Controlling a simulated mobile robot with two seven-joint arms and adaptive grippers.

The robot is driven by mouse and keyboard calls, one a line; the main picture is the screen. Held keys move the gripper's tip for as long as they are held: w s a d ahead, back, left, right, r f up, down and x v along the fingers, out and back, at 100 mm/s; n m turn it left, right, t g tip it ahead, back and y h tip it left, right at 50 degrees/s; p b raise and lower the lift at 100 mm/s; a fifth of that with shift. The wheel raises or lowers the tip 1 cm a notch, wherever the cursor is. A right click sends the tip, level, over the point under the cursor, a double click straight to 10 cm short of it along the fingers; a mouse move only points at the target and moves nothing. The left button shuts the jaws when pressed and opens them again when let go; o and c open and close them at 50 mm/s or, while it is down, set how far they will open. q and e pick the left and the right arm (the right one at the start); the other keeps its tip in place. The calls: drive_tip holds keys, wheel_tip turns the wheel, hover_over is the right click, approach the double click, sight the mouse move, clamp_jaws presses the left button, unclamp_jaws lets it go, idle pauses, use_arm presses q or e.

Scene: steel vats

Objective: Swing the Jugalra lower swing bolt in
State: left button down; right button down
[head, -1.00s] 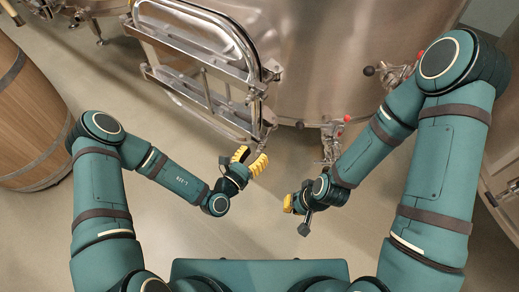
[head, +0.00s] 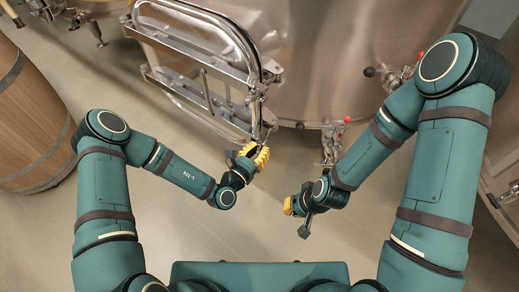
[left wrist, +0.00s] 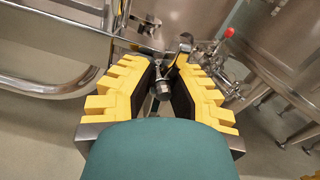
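The lower swing bolt (left wrist: 162,88), a metal stem with a dark knob, sits between the yellow fingers of my left gripper (left wrist: 160,95) in the left wrist view. The fingers are apart, with the knob between their dark pads; I cannot tell whether either pad touches it. In the head view my left gripper (head: 254,156) is at the lower right corner of the steel vat's hatch frame (head: 215,122) and mostly hides the bolt. My right gripper (head: 290,205) hangs over the floor to the right, apart from the vat; its fingers are too small to read.
The steel vat (head: 330,65) fills the top of the head view. A red-handled valve (head: 332,140) stands right of the hatch, and another valve (head: 392,75) is further right. A wooden barrel (head: 35,120) stands at left. The floor between my arms is clear.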

use_arm(q)
drive_tip(key=shift+w+a+m+g+h+p, duration=0.35)
drive_tip(key=shift+w+a+h+p, duration=0.1)
drive_tip(key=shift+a, duration=0.2)
drive_tip(key=shift+w+a+m+g+h+p, duration=0.35)
drive_tip(key=shift+a+h, duration=0.1)
drive_tip(key=shift+a, duration=0.15)
drive_tip(key=c, duration=0.9)
unclamp_jaws()
drive_tip(key=shift+f, duration=0.1)
drive_tip(key=shift+c, duration=0.2)
